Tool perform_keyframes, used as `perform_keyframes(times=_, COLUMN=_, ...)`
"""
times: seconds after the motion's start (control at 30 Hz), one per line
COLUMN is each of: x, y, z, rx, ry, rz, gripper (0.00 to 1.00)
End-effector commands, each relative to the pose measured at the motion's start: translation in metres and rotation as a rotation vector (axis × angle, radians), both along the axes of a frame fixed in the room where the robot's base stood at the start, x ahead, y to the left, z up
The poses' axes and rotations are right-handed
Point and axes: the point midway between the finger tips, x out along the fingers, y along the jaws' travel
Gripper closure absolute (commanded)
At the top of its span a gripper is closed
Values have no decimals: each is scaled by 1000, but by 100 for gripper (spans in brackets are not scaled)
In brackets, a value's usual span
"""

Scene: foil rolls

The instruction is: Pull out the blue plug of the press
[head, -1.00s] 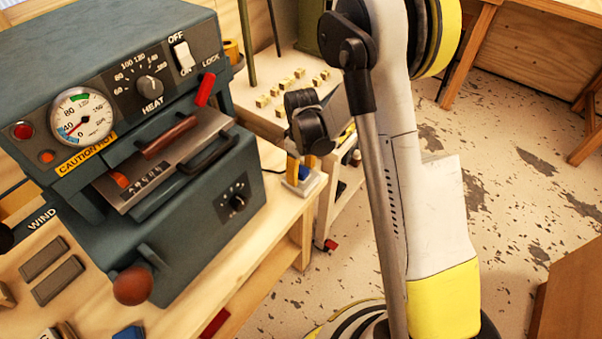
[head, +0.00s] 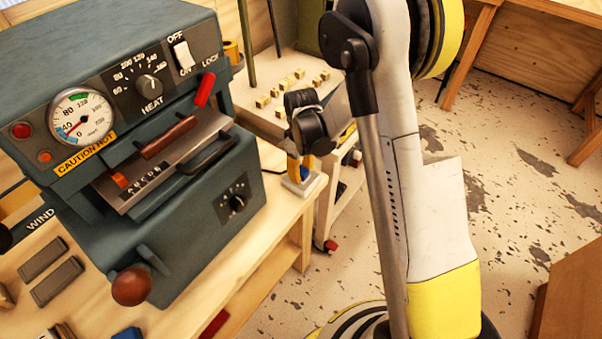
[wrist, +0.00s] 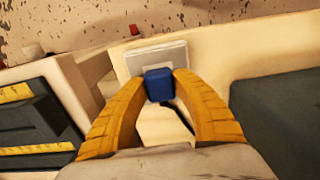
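The blue plug (wrist: 159,86) sits at the white socket plate (wrist: 157,57) on the edge of the bench in the wrist view. My gripper (wrist: 162,80) has one yellow finger on each side of the plug, and both fingertips appear to touch it. In the head view my gripper (head: 300,162) points down at the socket block, and only a little of the plug (head: 303,175) shows behind the fingers. The press (head: 130,140) is a dark blue-grey machine with a gauge and a heat knob, left of the gripper.
A dark cable (wrist: 180,117) runs near the plug. A low table with several small yellow blocks (head: 290,88) stands behind the gripper. The wooden bench (head: 285,205) carries the press. Speckled floor (head: 530,200) lies open at right.

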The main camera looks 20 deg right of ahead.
Motion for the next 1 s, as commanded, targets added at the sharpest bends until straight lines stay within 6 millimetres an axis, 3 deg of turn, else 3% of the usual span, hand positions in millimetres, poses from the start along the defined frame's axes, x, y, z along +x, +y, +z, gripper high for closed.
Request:
perform_keyframes(times=0.37, x=0, y=0, z=1, rx=0, ry=0, rz=0, gripper=100)
perform_keyframes(times=1.0, x=0, y=0, z=26, rx=0, ry=0, rz=0, gripper=100)
